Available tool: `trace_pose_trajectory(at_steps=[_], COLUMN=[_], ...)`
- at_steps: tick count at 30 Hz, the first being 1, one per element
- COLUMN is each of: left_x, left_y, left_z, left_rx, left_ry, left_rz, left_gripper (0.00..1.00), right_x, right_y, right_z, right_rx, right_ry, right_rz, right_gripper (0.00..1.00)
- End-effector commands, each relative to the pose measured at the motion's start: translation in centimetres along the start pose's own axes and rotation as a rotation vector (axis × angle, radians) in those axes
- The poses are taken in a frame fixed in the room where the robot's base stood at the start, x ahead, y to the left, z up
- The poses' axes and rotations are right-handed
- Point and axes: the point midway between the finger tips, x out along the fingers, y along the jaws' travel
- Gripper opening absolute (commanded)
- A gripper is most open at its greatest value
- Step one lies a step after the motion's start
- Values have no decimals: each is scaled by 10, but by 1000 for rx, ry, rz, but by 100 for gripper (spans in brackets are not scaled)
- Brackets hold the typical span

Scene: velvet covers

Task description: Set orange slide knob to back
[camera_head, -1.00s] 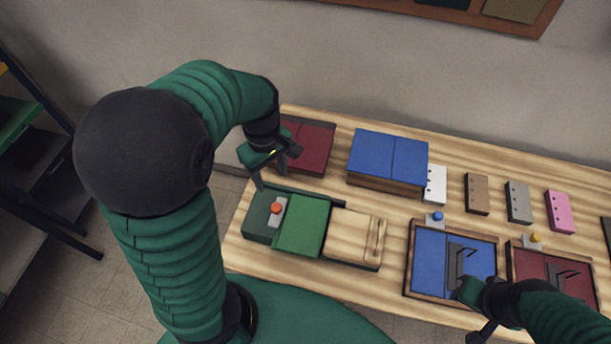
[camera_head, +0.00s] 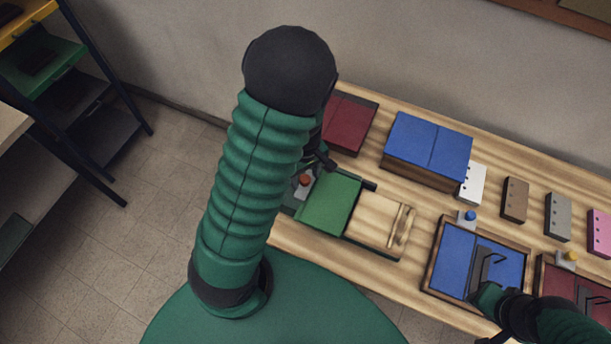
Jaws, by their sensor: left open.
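The orange slide knob (camera_head: 304,180) sits on a small grey plate at the left end of the green box unit (camera_head: 331,203). My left arm stands in front and partly hides that end of the unit. My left gripper (camera_head: 326,163) is just behind and slightly right of the knob, partly hidden by my arm. It is open, with no object seen in it. I cannot tell whether a finger touches the knob. My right gripper (camera_head: 484,318) is at the bottom right, by the front edge of the blue tray (camera_head: 431,279); its fingers are hard to make out.
A dark red box (camera_head: 349,123) stands behind my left gripper. A blue-topped box (camera_head: 428,145) stands at the back middle. A wooden lid with a handle (camera_head: 378,222) adjoins the green part. White, brown, grey and pink blocks line the right back. Bare table shows between the rows.

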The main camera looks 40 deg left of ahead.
Motion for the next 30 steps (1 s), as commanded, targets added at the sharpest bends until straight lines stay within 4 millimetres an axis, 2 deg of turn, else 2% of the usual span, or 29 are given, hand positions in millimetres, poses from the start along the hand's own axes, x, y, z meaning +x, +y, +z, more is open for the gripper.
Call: trace_pose_trajectory(at_steps=[5,6,15,18,30], left_x=[0,0,0,0,-1], left_y=[1,1,1,1,2], left_z=[0,0,0,0,0], left_rx=[1,1,1,1,1], left_ry=[0,0,0,0,0], left_rz=[0,0,1,1,2], left_gripper=[52,50,10,0,0], right_x=[0,0,0,0,0], right_y=[0,0,0,0,0], right_z=[0,0,0,0,0], right_rx=[0,0,0,0,0], right_ry=[0,0,0,0,0], right_rz=[0,0,0,0,0], right_gripper=[33,33,33,33,33])
